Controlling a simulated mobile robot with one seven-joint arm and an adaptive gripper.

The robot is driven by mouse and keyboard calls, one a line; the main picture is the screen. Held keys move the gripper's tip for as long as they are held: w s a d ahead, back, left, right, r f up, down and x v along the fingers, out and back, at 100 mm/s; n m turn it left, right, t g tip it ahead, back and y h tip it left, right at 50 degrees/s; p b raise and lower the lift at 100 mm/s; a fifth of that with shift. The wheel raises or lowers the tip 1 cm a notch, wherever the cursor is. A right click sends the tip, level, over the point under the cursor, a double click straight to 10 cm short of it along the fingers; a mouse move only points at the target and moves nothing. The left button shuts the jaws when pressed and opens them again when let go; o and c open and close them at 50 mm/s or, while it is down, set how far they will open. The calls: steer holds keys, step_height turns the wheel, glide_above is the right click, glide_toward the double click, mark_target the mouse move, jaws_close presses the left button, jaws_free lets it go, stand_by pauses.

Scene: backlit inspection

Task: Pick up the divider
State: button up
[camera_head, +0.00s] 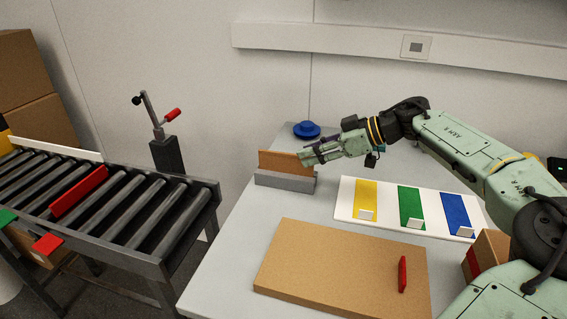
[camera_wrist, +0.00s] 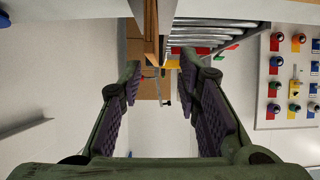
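An orange-brown upright panel, which I take to be the divider (camera_head: 278,161), stands on edge in a low grey block (camera_head: 285,182) at the table's back left. My gripper (camera_head: 306,158) is at the panel's right end, its fingers pointing left. In the wrist view my gripper (camera_wrist: 160,82) is open, its two purple-padded fingers apart with nothing clearly held. The divider (camera_wrist: 151,35) shows there as a narrow brown strip at the top, lined up with the gap. I cannot tell whether it is touching a finger.
A blue round item (camera_head: 307,130) sits behind the divider. A white board (camera_head: 390,197) with yellow, green and blue strips lies to the right. A brown board (camera_head: 335,275) with a red upright piece (camera_head: 402,274) is in front. A roller conveyor (camera_head: 110,205) stands left.

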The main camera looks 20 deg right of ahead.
mark_target(286, 156)
steer(key=shift+x, duration=1.05)
steer(key=p+x, duration=0.1)
steer(key=x, duration=0.1)
steer(key=p+x, duration=0.1)
steer(key=x, duration=0.2)
steer(key=shift+w+d+r+p, duration=0.15)
steer(key=shift+w+r+p, duration=0.05)
steer(key=shift+w+p, duration=0.15)
steer(key=shift+w+f, duration=0.1)
steer(key=shift+f, duration=0.15)
steer(key=shift+c, duration=0.2)
jaws_close()
